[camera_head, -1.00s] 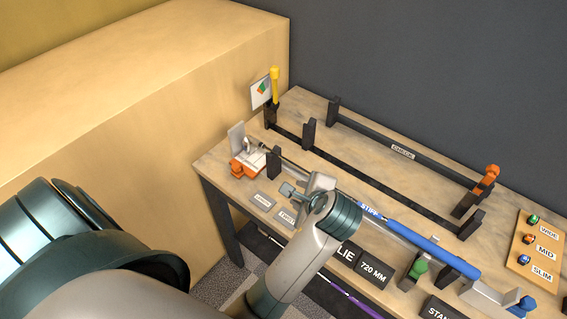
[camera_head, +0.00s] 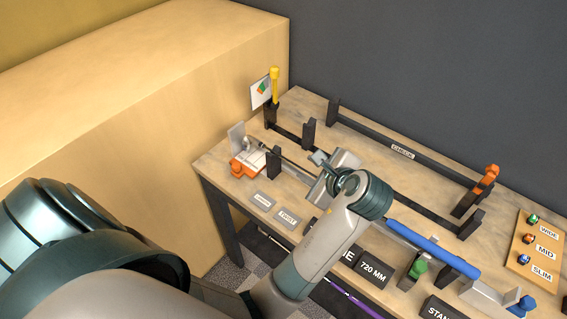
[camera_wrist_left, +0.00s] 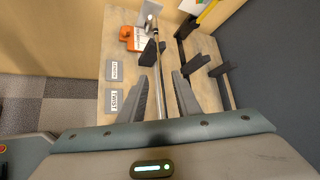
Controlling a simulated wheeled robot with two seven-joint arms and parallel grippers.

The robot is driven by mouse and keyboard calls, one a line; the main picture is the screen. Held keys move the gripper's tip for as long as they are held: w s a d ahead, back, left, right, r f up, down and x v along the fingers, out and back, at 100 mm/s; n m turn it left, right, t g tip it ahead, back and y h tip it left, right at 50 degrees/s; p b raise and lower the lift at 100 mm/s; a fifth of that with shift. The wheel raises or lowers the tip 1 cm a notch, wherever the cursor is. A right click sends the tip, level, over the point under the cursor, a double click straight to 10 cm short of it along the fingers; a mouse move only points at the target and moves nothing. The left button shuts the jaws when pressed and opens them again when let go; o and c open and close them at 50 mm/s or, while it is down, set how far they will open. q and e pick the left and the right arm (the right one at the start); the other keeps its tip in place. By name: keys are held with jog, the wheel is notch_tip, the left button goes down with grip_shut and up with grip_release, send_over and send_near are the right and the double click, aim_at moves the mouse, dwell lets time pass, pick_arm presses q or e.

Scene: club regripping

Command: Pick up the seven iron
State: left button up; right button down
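The iron lies across supports on the table, its blue grip (camera_head: 432,248) at the right and its metal head (camera_head: 247,143) at the left, beside an orange-and-white fixture. No number on it is readable. My left gripper (camera_head: 328,178) is over the shaft's middle, and my wrist hides part of the shaft in the head view. In the left wrist view, the two dark fingers of my left gripper (camera_wrist_left: 161,92) are apart. The bare shaft (camera_wrist_left: 157,68) runs between them, and I see no finger touching it. My right gripper is not in view.
Dark posts (camera_head: 273,162) stand along the shaft. A long black rack marked CHECK (camera_head: 402,152) lies behind. The orange-and-white fixture (camera_head: 246,165) is at the left, label plates (camera_head: 287,217) in front, and a wooden size board (camera_head: 520,262) at the right. A purple-gripped club (camera_head: 345,299) lies lower down.

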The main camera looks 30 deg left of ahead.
pick_arm(q)
send_near(284, 158)
jog(key=x, duration=0.3)
jog(key=shift+w+d, duration=0.1)
jog(key=shift+d, duration=0.05)
dwell(0.3)
jog(key=shift+s+x, duration=0.2)
jog(key=shift+x, duration=2.4)
jog(key=shift+r, duration=0.1)
grip_shut()
